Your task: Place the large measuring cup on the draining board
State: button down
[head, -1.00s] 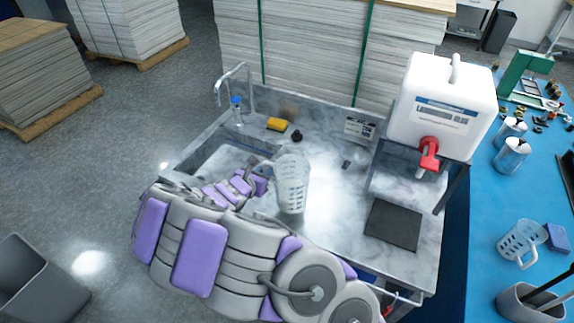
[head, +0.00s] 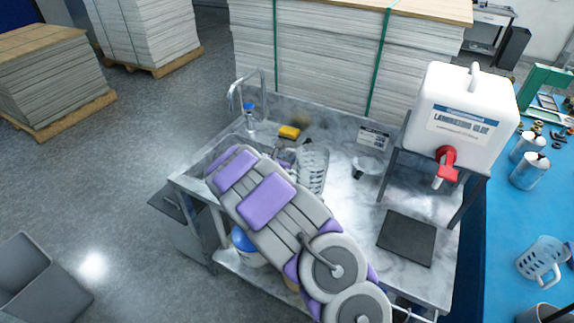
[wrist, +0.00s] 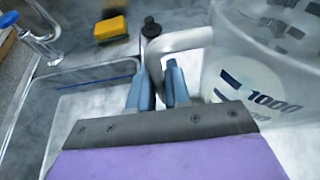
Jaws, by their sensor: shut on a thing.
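The large measuring cup (head: 314,168), clear with wide markings, is upright or nearly so in the head view, right of the sink basin. In the wrist view its body (wrist: 265,75) fills the right side, with "1000" on it. My gripper (wrist: 162,85) is shut on the cup's handle (wrist: 180,40). In the head view my arm hides the gripper and part of the cup. The draining board (head: 345,205) is the grey, marbled flat surface right of the basin. I cannot tell whether the cup's base touches it.
A clear funnel (head: 367,165), black mat (head: 406,237) and white glue container (head: 460,115) are to the right. A smaller measuring cup (head: 542,260) stands on the blue bench.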

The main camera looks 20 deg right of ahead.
jog(key=shift+f, duration=0.85)
jog(key=shift+r, duration=0.15)
jog(key=c, duration=1.1)
grip_release()
